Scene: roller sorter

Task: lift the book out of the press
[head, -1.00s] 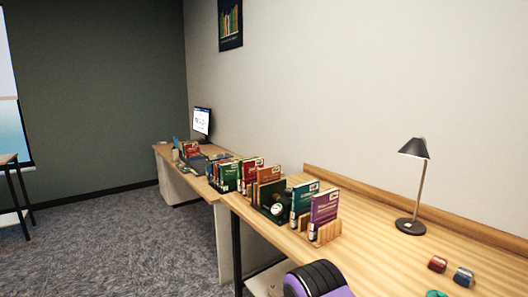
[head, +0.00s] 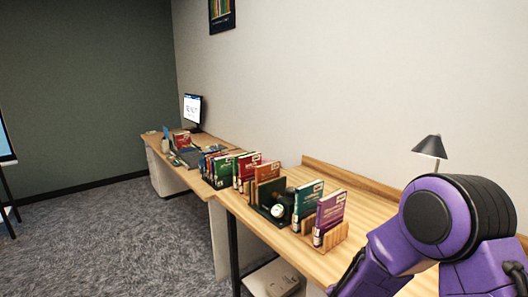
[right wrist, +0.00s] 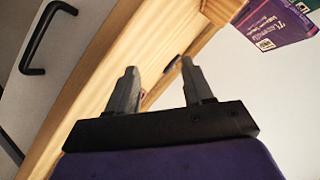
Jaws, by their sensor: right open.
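A dark green frame with a round pale dial or knob (head: 278,210), which looks like the press, stands on the wooden desk in the head view. A brown-orange book (head: 267,171) stands upright at its back; I cannot tell whether it is clamped. My right gripper (right wrist: 160,88) is open and empty in the right wrist view, over the light wooden desk. A purple book (right wrist: 272,20) shows above and to the right of its fingers, apart from them. My left gripper is not in view.
The purple book (head: 330,209) stands in a wooden holder (head: 336,237) at the near end of the row, beside a teal book (head: 308,199). More books (head: 224,170) stand behind. A lamp (head: 430,147) is partly hidden by my purple right arm.

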